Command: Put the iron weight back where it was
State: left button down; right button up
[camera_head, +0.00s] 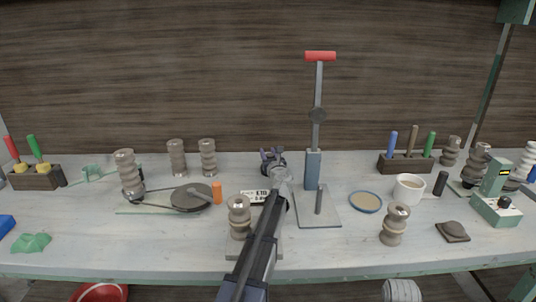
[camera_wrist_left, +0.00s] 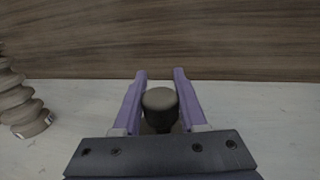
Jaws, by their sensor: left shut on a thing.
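My left gripper (camera_head: 272,160) reaches to the back middle of the bench, left of the upright lever press. In the left wrist view its purple fingers (camera_wrist_left: 160,104) are shut on a dark, round-topped thing, which I take to be the iron weight (camera_wrist_left: 160,99). In the head view the gripper and arm mostly hide the weight. I cannot tell whether its base touches the bench. My right gripper is not in view.
The lever press (camera_head: 312,170) with a red handle stands just right of the gripper. Ribbed grey clay pieces (camera_head: 208,158) stand to its left; one (camera_head: 239,217) is beside my arm. A pulley wheel (camera_head: 191,197), a white label (camera_head: 253,197) and a cup (camera_head: 408,188) are around.

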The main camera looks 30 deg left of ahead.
pick_arm(q)
jog(key=c, duration=0.9)
grip_release()
jog(key=shift+f, duration=0.15)
jog(key=o, duration=0.4)
jog(key=shift+o, duration=0.2)
jog(key=shift+r, duration=0.2)
jog(key=v, duration=1.2)
